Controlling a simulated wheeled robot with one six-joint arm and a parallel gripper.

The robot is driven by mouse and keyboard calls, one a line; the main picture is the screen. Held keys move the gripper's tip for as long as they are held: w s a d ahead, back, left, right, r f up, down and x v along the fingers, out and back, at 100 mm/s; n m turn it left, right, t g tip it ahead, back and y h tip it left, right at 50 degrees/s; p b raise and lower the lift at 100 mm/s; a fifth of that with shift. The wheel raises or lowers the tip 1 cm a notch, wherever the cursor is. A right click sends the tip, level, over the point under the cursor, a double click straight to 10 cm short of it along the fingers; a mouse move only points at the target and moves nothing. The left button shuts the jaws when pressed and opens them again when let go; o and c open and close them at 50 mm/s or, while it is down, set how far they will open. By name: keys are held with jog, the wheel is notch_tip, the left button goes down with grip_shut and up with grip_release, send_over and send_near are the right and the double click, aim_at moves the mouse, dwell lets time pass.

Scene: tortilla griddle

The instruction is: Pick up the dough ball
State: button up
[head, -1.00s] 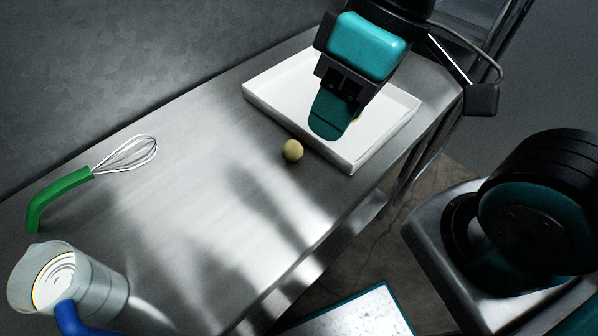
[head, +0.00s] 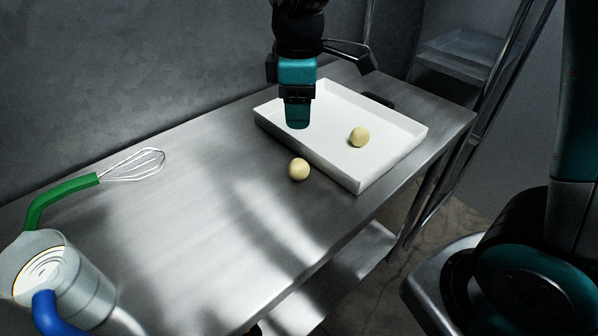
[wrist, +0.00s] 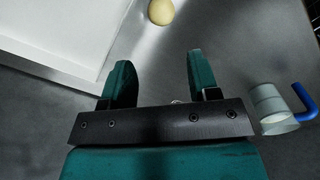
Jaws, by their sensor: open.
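One dough ball (head: 299,169) rests on the metal table just outside the white tray's near left side. A second dough ball (head: 359,137) lies inside the white tray (head: 397,158). My gripper (head: 297,124) is over the left part of the tray in the head view, pointing down and apart from both balls. In the wrist view my gripper (wrist: 158,75) has its two fingers spread with nothing between them. One dough ball (wrist: 161,11) shows at the top edge there, beyond the fingertips and outside the tray (wrist: 55,30).
A whisk with a green handle (head: 60,193) lies at the left of the metal table (head: 190,220). A clear jug with a blue handle (head: 72,285) stands at the near left. The middle of the table is clear.

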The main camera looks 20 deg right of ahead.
aim_at(299, 162)
notch_tip(299, 162, down, 14)
jog(key=shift+s+r, duration=0.1)
dwell(0.4)
jog(key=c, duration=0.6)
